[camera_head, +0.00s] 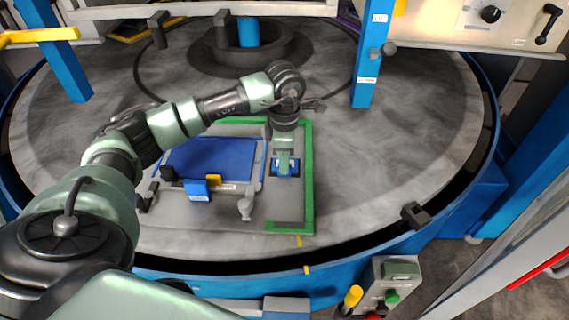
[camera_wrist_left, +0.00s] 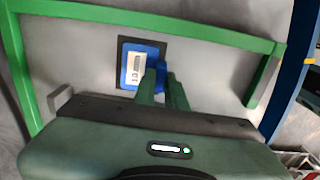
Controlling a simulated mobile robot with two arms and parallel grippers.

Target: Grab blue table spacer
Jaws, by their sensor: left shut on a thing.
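The blue table spacer (camera_head: 293,169) is a small blue block at the right side of the grey plate on the round table, inside the green frame (camera_head: 308,185). In the left wrist view the spacer (camera_wrist_left: 133,67) has a white label and sits at a dark square patch. My left gripper (camera_head: 285,162) points down at it from above, its green fingers (camera_wrist_left: 162,84) shut on the spacer's raised part. The fingers hide part of the spacer. I cannot tell whether it is lifted off the plate. My right gripper is not in view.
A blue panel (camera_head: 213,158) lies left of the spacer, with a blue and yellow clamp (camera_head: 198,188) at its front. A blue post (camera_head: 371,65) stands behind on the right. A control box (camera_head: 390,286) is at the front. The table's right side is mostly clear.

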